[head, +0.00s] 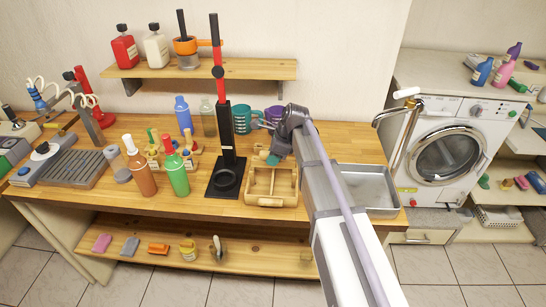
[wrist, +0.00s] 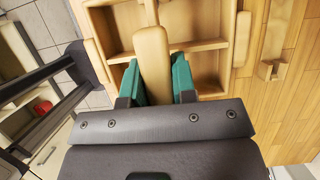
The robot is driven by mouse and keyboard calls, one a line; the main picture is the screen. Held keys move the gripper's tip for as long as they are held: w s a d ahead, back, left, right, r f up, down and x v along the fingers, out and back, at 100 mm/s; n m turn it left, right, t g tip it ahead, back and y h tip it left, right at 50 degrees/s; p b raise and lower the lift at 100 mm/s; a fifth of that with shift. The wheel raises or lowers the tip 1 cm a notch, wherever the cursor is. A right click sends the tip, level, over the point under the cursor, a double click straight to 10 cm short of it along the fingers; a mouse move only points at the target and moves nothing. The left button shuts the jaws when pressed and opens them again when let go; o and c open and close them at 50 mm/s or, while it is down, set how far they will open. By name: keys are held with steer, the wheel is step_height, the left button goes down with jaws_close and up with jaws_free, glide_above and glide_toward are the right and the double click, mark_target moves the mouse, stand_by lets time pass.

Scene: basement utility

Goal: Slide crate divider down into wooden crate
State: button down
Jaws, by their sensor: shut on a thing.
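The wooden crate (head: 270,200) stands on the workbench, open at the top, with light walls and compartments inside. It fills the upper middle of the wrist view (wrist: 200,46). My gripper (head: 273,157) is over the crate's back part in the head view. In the wrist view, my gripper's green fingertips (wrist: 156,78) stand either side of a pale wooden piece, the crate divider (wrist: 152,62), and are shut on it. The divider is seen end-on over the crate's middle. Its lower part is hidden, so I cannot tell how deep it sits.
A black press stand (head: 226,150) rises just left of the crate. A metal sink (head: 370,187) lies to the right, behind my arm. Green (head: 177,172) and orange (head: 140,170) bottles stand further left. A teal basket (head: 245,120) is behind.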

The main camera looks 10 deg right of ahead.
steer(key=shift+f, duration=0.2)
steer(key=shift+f+b, duration=1.55)
steer(key=shift+b, duration=0.2)
steer(key=c, duration=0.8)
jaws_free()
steer(key=shift+c, duration=0.2)
steer(key=p+v, duration=1)
steer(key=v, duration=0.1)
steer(key=shift+s+r, duration=0.1)
steer(key=shift+d+f, duration=0.1)
steer(key=shift+f, duration=0.1)
